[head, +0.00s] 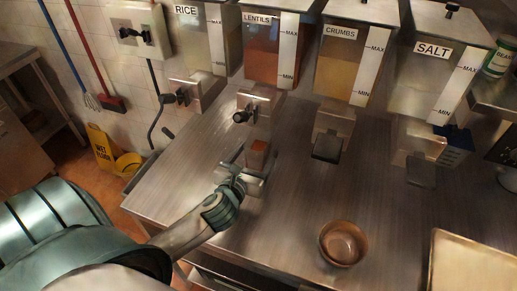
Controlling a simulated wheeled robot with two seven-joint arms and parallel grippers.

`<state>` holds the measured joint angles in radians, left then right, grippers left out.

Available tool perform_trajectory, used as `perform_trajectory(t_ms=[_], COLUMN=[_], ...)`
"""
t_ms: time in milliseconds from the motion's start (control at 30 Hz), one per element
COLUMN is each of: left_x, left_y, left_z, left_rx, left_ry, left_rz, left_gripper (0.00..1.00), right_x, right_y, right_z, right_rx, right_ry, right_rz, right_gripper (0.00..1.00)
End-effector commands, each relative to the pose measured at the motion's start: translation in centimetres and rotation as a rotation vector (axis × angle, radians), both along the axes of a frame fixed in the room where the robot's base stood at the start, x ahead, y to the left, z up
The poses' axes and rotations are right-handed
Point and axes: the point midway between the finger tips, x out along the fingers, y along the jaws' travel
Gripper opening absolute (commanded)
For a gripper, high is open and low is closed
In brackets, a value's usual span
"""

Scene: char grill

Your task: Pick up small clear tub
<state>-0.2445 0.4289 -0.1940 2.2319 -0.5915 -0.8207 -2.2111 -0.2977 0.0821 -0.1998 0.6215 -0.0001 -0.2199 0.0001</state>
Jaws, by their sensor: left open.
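A small tub with reddish-brown contents (257,154), which looks like the small clear tub, stands on the steel counter below the lentils dispenser (272,50). Its walls are hard to make out at this size. My left gripper (254,167) reaches in from the lower left and is open. Its two fingers appear on either side of the tub; whether they touch it I cannot tell. My right gripper is not in view.
Rice (200,35), crumbs (345,65) and salt (430,75) dispensers line the back. A brown bowl (343,243) stands at the front and a pale tray (470,265) at lower right. The counter between tub and bowl is clear.

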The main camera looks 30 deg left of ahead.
Motion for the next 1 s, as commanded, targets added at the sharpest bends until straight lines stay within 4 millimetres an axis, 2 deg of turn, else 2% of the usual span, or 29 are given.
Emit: perform_trajectory(t_ms=[100, 200, 733, 1000], left_x=[1.6, 2.3, 3.1, 5.9], left_y=[0.4, 0.6, 0.9, 2.2], left_z=[-0.1, -0.4, -0.4, -0.5], left_rx=[-0.002, -0.001, 0.0, -0.002], left_ry=[0.0, 0.0, 0.0, 0.001], left_rz=[0.0, 0.0, 0.0, 0.001], left_gripper=[0.73, 0.73, 0.73, 0.73], right_x=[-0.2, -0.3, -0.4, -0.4], right_y=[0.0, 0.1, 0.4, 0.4], right_z=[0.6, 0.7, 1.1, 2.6], right_rx=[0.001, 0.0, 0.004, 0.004], right_ry=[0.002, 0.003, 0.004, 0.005], right_rz=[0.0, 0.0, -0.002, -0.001], right_gripper=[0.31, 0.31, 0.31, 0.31])
